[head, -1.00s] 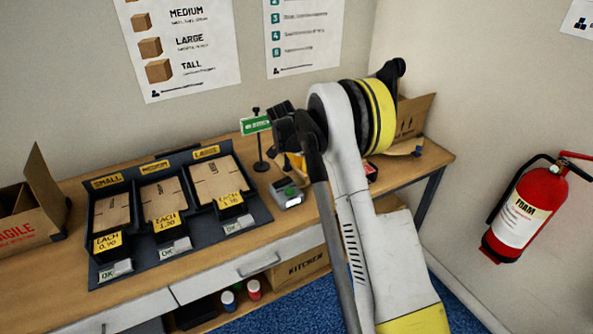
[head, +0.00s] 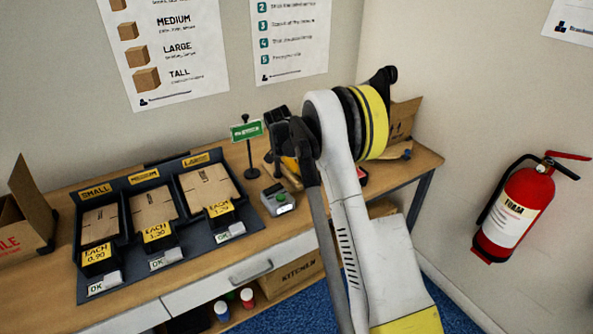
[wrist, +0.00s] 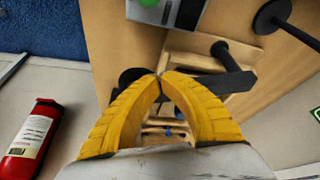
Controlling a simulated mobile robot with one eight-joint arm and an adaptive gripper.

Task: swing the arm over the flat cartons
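Flat cartons lie in three bays of a dark tray (head: 140,264) on the bench at the left of the head view: small (head: 100,222), medium (head: 153,208) and large (head: 207,187). My gripper is mostly hidden behind my arm in the head view, right of the tray and not over the cartons. In the wrist view my gripper (wrist: 160,76) has two yellow fingers whose tips meet. Nothing shows held between them. Beneath them are a wooden rack (wrist: 180,42) and dark tool-like parts. The cartons are outside the wrist view.
A grey device with a green button (head: 279,199) and a green sign on a stand (head: 247,131) stand between tray and arm. An open carton (head: 27,218) is at the far left. A fire extinguisher (head: 516,212) hangs on the right wall.

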